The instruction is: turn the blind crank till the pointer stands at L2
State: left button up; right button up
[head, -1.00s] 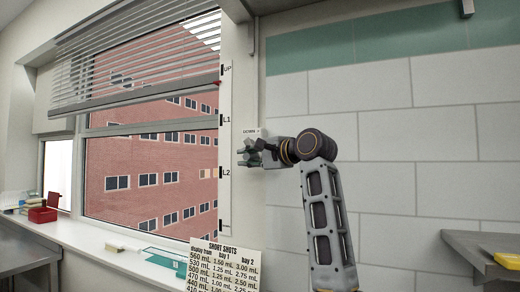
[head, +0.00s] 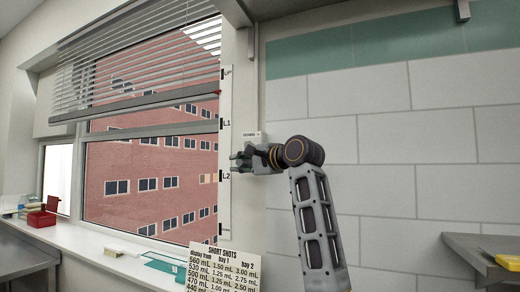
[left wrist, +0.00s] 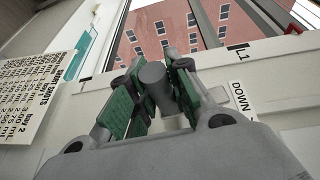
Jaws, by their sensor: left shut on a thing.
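The blind (head: 135,70) hangs partly lowered over the window. A small red pointer (head: 218,92) at the right end of its bottom rail stands between UP and L1 on the white scale strip (head: 226,150), above the L2 mark (head: 226,176). My left gripper (head: 240,160) is at the wall just right of the strip, under the DOWN label (head: 250,134). In the left wrist view its green-padded fingers are shut on the grey cylindrical knob of the crank (left wrist: 155,82). The rest of the crank is mostly hidden. My right gripper is out of view.
A SHORT SHOTS card (head: 224,268) stands below the strip. The window sill (head: 90,243) bears a red box (head: 41,218) and small items at the left. A shelf with a yellow thing (head: 508,262) juts out at the right.

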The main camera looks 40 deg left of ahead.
pick_arm(q)
jog(key=shift+s+a+r, duration=0.15)
jog(key=shift+a, duration=0.45)
jog(key=shift+s+a+r, duration=0.15)
jog(key=shift+a, duration=0.4)
jog(key=shift+r, duration=0.1)
jog(key=shift+o, duration=0.2)
jog(key=shift+s+a+r+p, duration=0.1)
jog(key=shift+a+r+p, duration=0.2)
jog(key=shift+r+p, duration=0.15)
jog(key=shift+o, duration=0.4)
jog(key=shift+a+r, duration=0.25)
jog(key=shift+a, duration=0.2)
jog(key=shift+c, duration=0.6)
